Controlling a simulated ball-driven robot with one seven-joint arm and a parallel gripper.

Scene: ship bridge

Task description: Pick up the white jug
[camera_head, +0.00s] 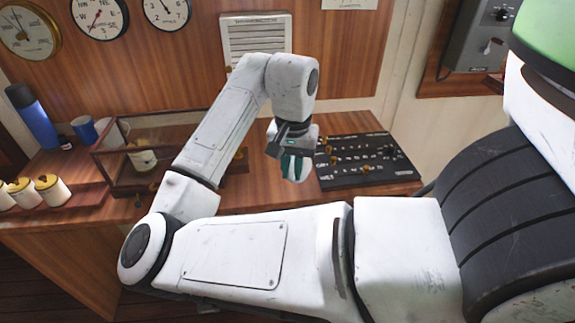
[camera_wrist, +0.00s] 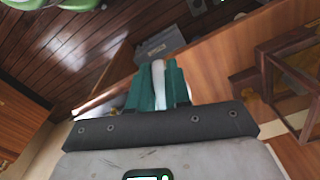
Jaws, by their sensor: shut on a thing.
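My gripper (camera_head: 292,168) hangs over the counter, left of the black control panel, with its green fingers pointing down. In the wrist view my gripper (camera_wrist: 157,76) has its green fingers shut on a narrow white piece, which I take for part of the white jug (camera_wrist: 158,68). In the head view a white rounded surface, likely the jug (camera_head: 306,142), shows beside the fingers. Most of it is hidden, so its full shape and tilt cannot be told.
A black control panel (camera_head: 365,160) lies right of my gripper. A wood-framed case (camera_head: 128,183) stands left. Beyond it are a blue flask (camera_head: 35,118), a blue mug (camera_head: 84,129) and another white vessel (camera_head: 118,131). Several lidded white canisters (camera_head: 52,190) stand at the far left.

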